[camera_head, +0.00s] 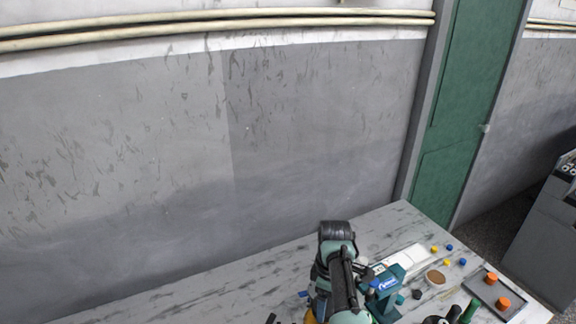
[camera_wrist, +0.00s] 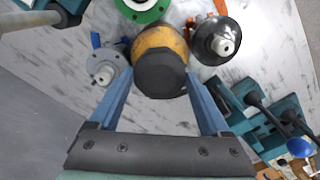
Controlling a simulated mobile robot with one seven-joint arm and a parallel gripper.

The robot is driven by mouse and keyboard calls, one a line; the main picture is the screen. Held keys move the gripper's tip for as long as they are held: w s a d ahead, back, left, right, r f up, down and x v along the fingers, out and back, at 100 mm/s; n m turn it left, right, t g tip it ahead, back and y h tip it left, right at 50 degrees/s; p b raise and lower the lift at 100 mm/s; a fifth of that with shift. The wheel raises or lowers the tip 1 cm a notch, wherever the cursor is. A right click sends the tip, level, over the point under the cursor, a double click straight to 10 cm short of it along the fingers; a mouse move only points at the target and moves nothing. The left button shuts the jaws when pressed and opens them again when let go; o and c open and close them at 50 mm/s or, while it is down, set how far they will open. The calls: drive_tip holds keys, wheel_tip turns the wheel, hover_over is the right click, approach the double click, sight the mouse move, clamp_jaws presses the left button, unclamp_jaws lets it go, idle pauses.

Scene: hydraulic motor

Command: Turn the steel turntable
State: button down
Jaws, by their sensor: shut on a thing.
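In the wrist view my gripper (camera_wrist: 158,78) has its two blue fingers on either side of an orange part with a dark, many-sided end (camera_wrist: 160,73). It is shut on this part. A grey steel round piece (camera_wrist: 103,68) with a shaft stub sits just left of the left finger. I cannot tell whether it is the steel turntable, and no other turntable is clear. In the head view my arm hides the gripper.
In the wrist view a black round part with a steel shaft (camera_wrist: 215,42) is close at the right, and a green ring (camera_wrist: 142,8) lies at the top. Teal fixtures (camera_wrist: 268,115) stand right. In the head view, a tray (camera_head: 497,296) with orange pieces is on the marbled table (camera_head: 225,292).

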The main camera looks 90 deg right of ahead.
drive_tip(key=shift+d+r+n, duration=0.15)
drive_tip(key=shift+r+n, duration=0.05)
drive_tip(key=shift+n, duration=2.8)
drive_tip(key=shift+c, duration=0.5)
unclamp_jaws()
drive_tip(key=shift+o, duration=0.5)
drive_tip(key=shift+f, duration=0.1)
wheel_tip(320, 180, up, 13)
drive_tip(key=shift+b, duration=0.3)
